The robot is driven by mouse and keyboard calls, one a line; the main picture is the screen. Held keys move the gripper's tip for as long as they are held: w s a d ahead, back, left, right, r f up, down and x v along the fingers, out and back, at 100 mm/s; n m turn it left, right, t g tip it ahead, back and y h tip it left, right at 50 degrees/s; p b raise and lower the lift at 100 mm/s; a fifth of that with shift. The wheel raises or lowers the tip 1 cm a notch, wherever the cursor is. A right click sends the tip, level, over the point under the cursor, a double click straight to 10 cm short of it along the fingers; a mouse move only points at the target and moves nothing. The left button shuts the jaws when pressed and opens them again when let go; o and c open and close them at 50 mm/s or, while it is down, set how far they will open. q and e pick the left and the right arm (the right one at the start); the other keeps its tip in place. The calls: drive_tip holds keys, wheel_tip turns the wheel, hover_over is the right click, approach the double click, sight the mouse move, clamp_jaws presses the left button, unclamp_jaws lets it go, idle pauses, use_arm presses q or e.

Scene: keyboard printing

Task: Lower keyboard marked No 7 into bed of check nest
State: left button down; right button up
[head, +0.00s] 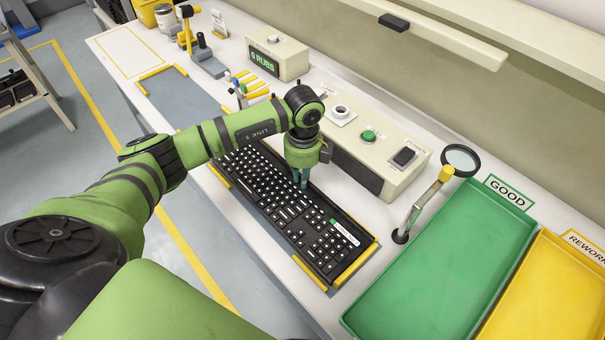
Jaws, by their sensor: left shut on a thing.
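A black keyboard (275,198) with pale key legends lies lengthwise along the bench, a white and green label (345,232) near its front right end. Its number is too small to read. The check nest shows as yellow corner pieces (357,264) around the keyboard's ends. I cannot tell whether the keyboard rests fully on the bed or sits slightly above it. My left gripper (302,184) points down at the keyboard's far long edge and is shut on the keyboard. The wrist hides part of that edge. My right gripper is out of view.
A cream control box (375,160) with a green button stands right behind the keyboard. A magnifier (460,160) on a stand is to the right, before the green GOOD tray (440,265) and yellow REWORK tray (550,290). An empty grey bed (178,98) lies farther left.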

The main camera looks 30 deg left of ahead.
use_arm(q)
drive_tip(key=shift+f, duration=0.3)
idle(0.6)
drive_tip(key=c, duration=1.1)
unclamp_jaws()
drive_tip(key=shift+c, duration=0.2)
wheel_tip(320, 180, up, 7)
drive_tip(key=p, duration=0.5)
drive_tip(key=shift+s, duration=0.1)
